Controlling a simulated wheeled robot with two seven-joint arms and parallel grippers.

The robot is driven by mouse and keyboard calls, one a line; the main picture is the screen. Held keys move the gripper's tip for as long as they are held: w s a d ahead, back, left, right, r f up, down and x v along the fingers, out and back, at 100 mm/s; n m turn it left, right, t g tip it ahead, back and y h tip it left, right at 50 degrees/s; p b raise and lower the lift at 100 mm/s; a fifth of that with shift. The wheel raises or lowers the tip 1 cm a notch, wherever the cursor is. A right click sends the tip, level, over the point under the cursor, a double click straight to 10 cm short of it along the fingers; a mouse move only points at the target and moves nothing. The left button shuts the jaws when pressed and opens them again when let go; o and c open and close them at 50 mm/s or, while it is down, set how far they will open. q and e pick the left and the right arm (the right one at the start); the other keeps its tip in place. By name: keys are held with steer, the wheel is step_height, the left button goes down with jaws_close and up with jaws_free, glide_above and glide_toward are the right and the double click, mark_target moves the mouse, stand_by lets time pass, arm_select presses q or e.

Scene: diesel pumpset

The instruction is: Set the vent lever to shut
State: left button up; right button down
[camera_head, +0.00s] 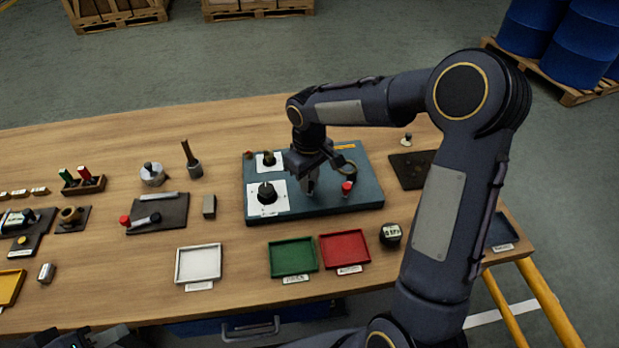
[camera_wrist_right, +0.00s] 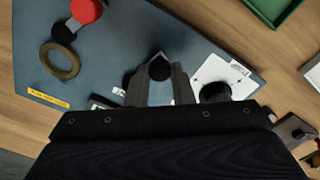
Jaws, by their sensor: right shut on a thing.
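My right gripper (camera_head: 311,185) is over the blue-grey panel (camera_head: 370,203) in the head view. In the right wrist view its fingers (camera_wrist_right: 160,85) are closed on a black round knob (camera_wrist_right: 159,68), which I take to be the vent lever's end. The arm and fingers hide most of the lever in the head view, so its setting cannot be read. A red-knobbed lever (camera_head: 347,187) with a brass ring (camera_wrist_right: 60,60) stands to the right on the panel. Dark parts at the bottom left edge may be my left gripper (camera_head: 92,340); its jaws do not show clearly.
White (camera_head: 198,263), green (camera_head: 293,257) and red (camera_head: 344,248) trays lie in front. A dark mat (camera_head: 412,170) lies right of the panel. Tools crowd the table's left.

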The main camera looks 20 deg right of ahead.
steer(key=shift+w+a+m+b, duration=0.35)
steer(key=shift+a+m+b, duration=0.1)
steer(key=shift+m, duration=0.65)
steer(key=m, duration=0.1)
steer(key=w+m, duration=0.1)
steer(key=shift+a+m+b, duration=0.3)
steer(key=shift+a+b, duration=0.05)
steer(key=shift+a, duration=0.05)
steer(key=m, duration=0.1)
steer(key=w+m, duration=0.1)
steer(key=m, duration=0.1)
steer(key=shift+w+a, duration=0.2)
steer(key=shift+a, duration=0.15)
steer(key=shift+w+a+m, duration=0.1)
steer(key=shift+w+m, duration=0.25)
steer(key=shift+m, duration=0.5)
steer(key=shift+w+m, duration=0.3)
steer(key=shift+m, duration=0.55)
steer(key=shift+w, duration=0.1)
steer(key=c, duration=1.3)
jaws_free()
steer(key=shift+o, duration=0.2)
